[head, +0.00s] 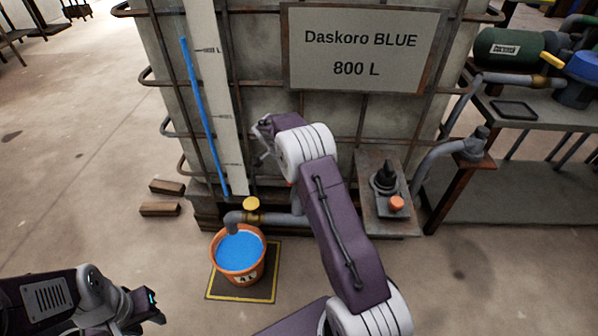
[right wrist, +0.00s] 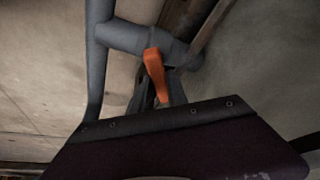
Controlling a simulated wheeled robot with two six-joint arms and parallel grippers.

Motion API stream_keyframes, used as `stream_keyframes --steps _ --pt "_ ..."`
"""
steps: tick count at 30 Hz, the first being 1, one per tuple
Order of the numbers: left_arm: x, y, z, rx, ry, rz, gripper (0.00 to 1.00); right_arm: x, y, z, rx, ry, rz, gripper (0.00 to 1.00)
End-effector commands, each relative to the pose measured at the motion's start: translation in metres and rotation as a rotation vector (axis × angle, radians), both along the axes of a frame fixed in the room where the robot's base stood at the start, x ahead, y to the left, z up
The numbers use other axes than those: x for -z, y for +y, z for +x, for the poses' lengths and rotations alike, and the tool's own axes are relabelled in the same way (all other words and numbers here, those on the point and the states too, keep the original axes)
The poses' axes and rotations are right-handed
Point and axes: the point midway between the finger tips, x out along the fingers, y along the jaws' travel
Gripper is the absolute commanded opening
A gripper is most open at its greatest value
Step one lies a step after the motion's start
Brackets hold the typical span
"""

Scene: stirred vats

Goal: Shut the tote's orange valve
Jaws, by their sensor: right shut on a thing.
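The tote (head: 270,120) is a caged tank with a sign reading "Daskoro BLUE 800 L". Its grey outlet pipe (head: 272,218) bends down over an orange bucket (head: 238,278) holding blue liquid near the rim. The orange valve handle (right wrist: 154,70) shows at a grey pipe in the right wrist view. My right gripper (right wrist: 158,94) is shut on this handle. In the head view my right arm hides most of that area, and I cannot make out the handle there. My left gripper (head: 150,308) is low at the left, apart from the bucket; its jaw opening is unclear.
The bucket stands on a yellow-edged dark mat (head: 215,291). A yellow knob (head: 251,204) sits on the outlet pipe. A plate with a black knob and an orange button (head: 396,202) is right of my arm. A bench (head: 510,165) stands at right. Left floor is mostly free.

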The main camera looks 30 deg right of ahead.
Motion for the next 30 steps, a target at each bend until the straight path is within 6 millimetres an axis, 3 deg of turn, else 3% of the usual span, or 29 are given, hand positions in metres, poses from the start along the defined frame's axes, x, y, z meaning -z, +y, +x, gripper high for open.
stream_keyframes --steps 9,30 --pt "-0.022 0.000 0.000 0.000 0.000 0.000 0.36 -0.002 0.000 0.001 0.173 0.001 0.001 0.00" --pt "-0.027 0.000 0.000 0.000 0.000 0.000 0.36 0.000 0.000 0.002 0.241 0.000 0.001 0.00"
